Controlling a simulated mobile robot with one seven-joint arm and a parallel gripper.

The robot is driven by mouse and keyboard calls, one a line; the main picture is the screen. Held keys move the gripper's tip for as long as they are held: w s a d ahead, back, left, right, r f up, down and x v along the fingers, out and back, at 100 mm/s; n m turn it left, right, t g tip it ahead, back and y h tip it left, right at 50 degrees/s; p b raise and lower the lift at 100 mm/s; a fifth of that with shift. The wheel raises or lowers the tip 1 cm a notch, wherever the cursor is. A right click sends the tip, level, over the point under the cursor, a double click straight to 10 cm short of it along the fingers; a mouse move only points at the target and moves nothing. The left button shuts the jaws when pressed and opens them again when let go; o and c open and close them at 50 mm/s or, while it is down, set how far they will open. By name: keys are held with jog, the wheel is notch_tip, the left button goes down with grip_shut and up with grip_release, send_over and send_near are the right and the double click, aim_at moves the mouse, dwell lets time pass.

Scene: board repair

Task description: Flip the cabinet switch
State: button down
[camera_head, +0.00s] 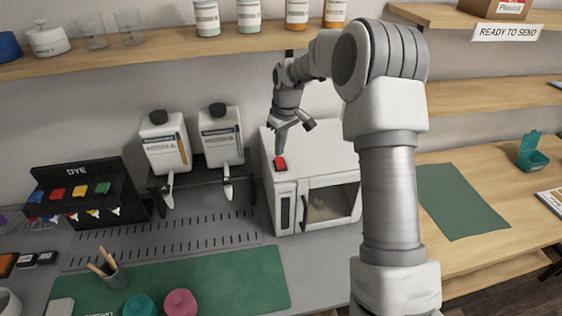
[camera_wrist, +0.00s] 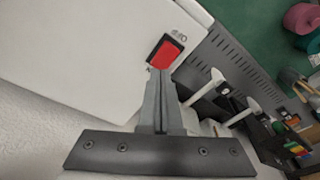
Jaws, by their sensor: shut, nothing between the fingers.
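The white cabinet (camera_head: 328,165) with a glass-fronted door stands on the counter in the middle of the head view. The red switch (camera_head: 280,163) sits on its top at the front left corner. In the wrist view the red switch (camera_wrist: 166,53) has a black surround, with small dark lettering beside it. My gripper (camera_head: 279,153) points down with its fingertips at the switch. In the wrist view my gripper (camera_wrist: 160,72) is shut and empty, its tips at the switch's near edge. I cannot tell whether they touch it.
Two white dispensers (camera_head: 222,136) stand left of the cabinet. A black dye rack (camera_head: 85,190) is further left. A green mat (camera_head: 215,280) lies in front. A wooden shelf (camera_head: 170,48) with jars runs above. The cabinet's top is otherwise clear.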

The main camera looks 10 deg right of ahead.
aim_at(280, 159)
jog(key=shift+f+b, duration=0.65)
jog(key=shift+f, duration=0.4)
dwell(0.5)
jog(key=shift+r+p, duration=2.4)
jog(key=shift+r, duration=1.2)
